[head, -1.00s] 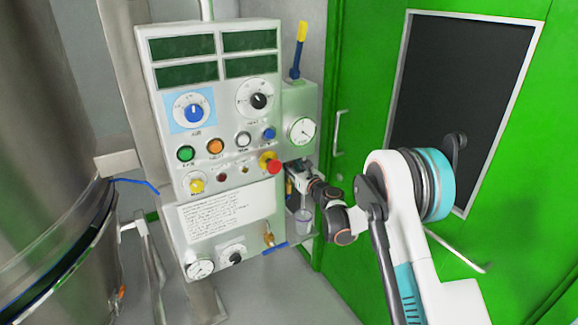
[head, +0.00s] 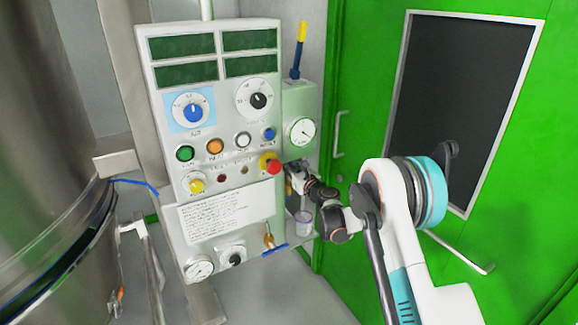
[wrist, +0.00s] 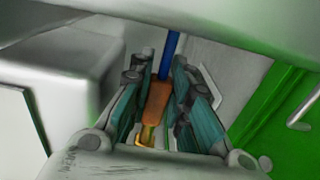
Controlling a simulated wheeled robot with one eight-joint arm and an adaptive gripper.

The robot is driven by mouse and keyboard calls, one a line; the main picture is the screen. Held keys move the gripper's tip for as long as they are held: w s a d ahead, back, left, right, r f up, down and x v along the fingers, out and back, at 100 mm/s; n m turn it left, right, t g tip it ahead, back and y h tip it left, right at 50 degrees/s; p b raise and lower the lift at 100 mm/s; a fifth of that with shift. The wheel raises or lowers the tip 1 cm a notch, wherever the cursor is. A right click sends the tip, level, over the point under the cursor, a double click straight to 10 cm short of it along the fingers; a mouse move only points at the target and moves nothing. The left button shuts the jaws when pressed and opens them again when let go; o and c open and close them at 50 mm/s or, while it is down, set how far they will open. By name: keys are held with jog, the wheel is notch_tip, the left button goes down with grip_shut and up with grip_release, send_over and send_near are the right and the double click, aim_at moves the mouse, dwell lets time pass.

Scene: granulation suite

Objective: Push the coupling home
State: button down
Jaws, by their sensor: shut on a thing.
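The coupling (wrist: 157,100), an orange-brown body, stands between the teal-padded fingers of my gripper (wrist: 160,82) in the wrist view. My gripper is shut on it. A blue tube (wrist: 172,45) runs up from behind its top end. A yellow part (wrist: 147,136) shows below it; I cannot tell whether the two are fully seated. In the head view my gripper (head: 292,178) is under the small side box (head: 301,100) at the panel's right edge. The coupling is mostly hidden there by the gripper and wrist.
The control panel (head: 217,110) carries dials and buttons; a red stop button (head: 273,167) sits close left of my gripper. A clear cup (head: 304,222) stands just below. A brass valve (head: 268,240) is lower left. A green door (head: 365,60) is at right, a steel vessel (head: 50,130) at left.

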notch_tip(320, 180, down, 4)
jog(key=shift+r+b, duration=0.25)
jog(key=shift+b, duration=0.5)
jog(key=c, duration=1.8)
grip_release()
jog(key=shift+o, duration=0.2)
jog(key=shift+s, duration=0.1)
jog(key=v, duration=1.2)
